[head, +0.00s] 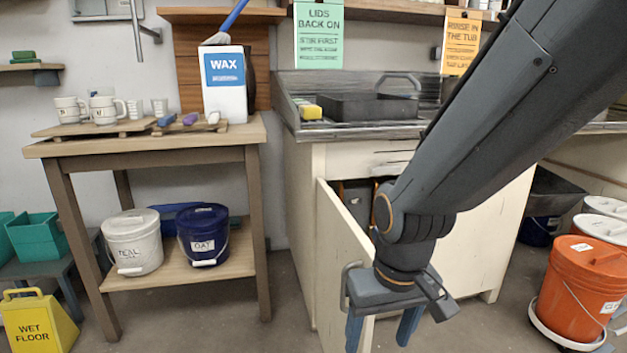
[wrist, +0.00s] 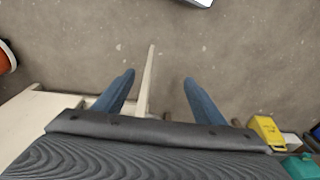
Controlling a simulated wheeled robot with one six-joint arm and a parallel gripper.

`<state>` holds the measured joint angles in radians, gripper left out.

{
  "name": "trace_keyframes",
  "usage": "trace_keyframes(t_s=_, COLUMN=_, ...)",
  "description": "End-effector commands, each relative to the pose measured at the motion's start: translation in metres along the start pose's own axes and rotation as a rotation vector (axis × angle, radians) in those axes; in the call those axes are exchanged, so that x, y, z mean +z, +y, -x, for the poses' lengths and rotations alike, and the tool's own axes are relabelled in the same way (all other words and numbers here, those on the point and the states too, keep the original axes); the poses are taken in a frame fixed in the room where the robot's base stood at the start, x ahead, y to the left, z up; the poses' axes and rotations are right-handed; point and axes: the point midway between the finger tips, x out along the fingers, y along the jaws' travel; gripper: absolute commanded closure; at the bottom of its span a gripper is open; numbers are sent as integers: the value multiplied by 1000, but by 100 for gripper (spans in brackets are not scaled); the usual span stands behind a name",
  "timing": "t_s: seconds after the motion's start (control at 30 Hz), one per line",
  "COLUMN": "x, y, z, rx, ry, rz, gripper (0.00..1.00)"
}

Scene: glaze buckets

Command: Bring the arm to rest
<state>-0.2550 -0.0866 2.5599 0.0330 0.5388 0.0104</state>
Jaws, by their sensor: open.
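My gripper (head: 382,330) hangs pointing down at the lower middle of the head view, in front of the sink cabinet. Its two blue fingers are apart with nothing held between them. In the wrist view my gripper (wrist: 158,85) also shows open over the bare floor. The open cabinet door (head: 343,265) stands out beside the gripper, partly hidden behind it. In the wrist view the top edge of the door (wrist: 147,80) shows as a pale strip between the fingers. I cannot tell whether the gripper touches the door.
A wooden table (head: 150,142) with mugs and a wax container (head: 225,100) stands left. Its shelf holds a white bucket (head: 132,245) and a blue bucket (head: 204,240). A yellow wet floor sign (head: 38,322) is lower left. An orange bucket (head: 578,290) stands right. Floor between is clear.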

Motion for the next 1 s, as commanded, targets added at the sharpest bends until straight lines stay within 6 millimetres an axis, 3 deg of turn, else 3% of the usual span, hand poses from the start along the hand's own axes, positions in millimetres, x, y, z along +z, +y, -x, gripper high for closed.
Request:
trace_keyframes(t_s=0.2, x=19, y=-40, z=13, rx=-23, ry=-48, rz=103, gripper=36)
trace_keyframes(t_s=0.6, x=53, y=-84, z=31, rx=-45, ry=-118, rz=238, gripper=36)
trace_keyframes(t_s=1.0, x=48, y=-63, z=62, rx=-31, ry=-117, rz=161, gripper=36)
